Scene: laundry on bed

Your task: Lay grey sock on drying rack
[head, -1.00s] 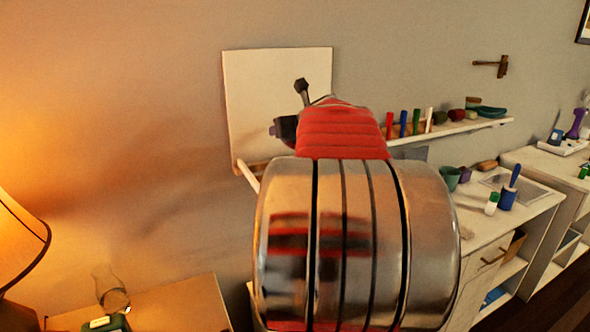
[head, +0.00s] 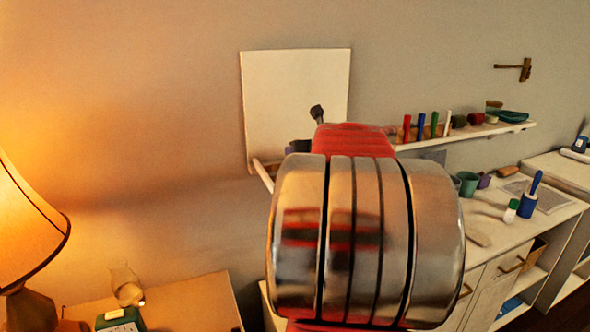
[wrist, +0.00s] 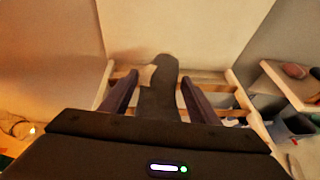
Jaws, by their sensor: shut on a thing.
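The grey sock (wrist: 158,92) is dark grey with a pale patch near its far end, and in the wrist view it lies between the two purple fingers. My gripper (wrist: 160,79) is shut on it. The wooden drying rack (wrist: 104,85), with side rails and crossbars, shows behind and below the fingers, so the sock is in front of or over it in this view. I cannot tell whether the sock touches the bars.
A pale board (head: 297,100) stands against the wall behind the rack. A shelf (head: 465,132) with several small items is to the right, above a white cabinet (head: 505,245). A lamp (head: 30,225) and a small table (head: 185,300) are at the left.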

